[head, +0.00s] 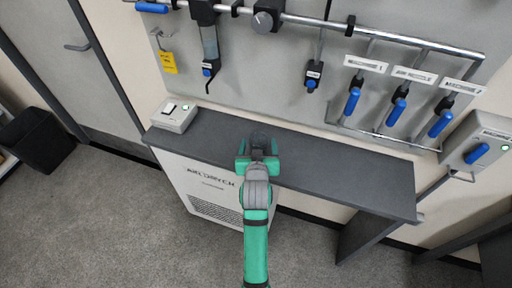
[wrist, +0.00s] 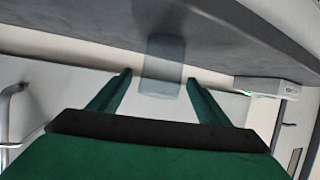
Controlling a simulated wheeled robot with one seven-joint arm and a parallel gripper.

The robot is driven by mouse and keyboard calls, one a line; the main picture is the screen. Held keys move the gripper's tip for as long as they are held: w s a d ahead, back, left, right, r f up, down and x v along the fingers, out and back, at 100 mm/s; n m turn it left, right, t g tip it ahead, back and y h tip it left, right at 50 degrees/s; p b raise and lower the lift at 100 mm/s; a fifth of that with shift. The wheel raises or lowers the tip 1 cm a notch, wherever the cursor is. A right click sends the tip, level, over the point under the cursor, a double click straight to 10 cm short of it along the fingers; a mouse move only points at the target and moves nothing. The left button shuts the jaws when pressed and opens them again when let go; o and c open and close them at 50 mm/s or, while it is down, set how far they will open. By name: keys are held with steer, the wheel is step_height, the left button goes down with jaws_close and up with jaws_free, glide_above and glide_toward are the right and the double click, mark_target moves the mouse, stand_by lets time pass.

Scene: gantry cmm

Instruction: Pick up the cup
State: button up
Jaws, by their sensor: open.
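A clear, smoky see-through cup (head: 260,135) stands on the dark grey shelf top (head: 330,165). The wrist view, which looks upside down, shows the cup (wrist: 164,58) straight ahead, meeting the grey surface at the top of the picture. My green gripper (head: 258,148) is open at the cup's near side in the head view. In the wrist view my gripper's fingertips (wrist: 158,78) lie to either side of the cup's rim end, with a gap on each side. Nothing is held. My gripper hides part of the cup in the head view.
A small white box with a switch (head: 174,116) stands at the shelf's left end. A wall panel (head: 230,60) behind carries pipes, black nozzles and several blue-handled valves (head: 397,112). The shelf right of the cup is clear.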

mark_target(259, 138)
steer(key=shift+w+d, duration=0.15)
steer(key=shift+d, duration=0.05)
steer(key=shift+w+f, duration=0.15)
steer(key=shift+w, duration=0.2)
steer(key=shift+x, duration=2.4)
steer(key=shift+a, duration=0.35)
steer(key=shift+c, duration=1.2)
steer(key=c, duration=0.9)
steer(key=shift+o, duration=0.2)
steer(key=shift+d, duration=0.25)
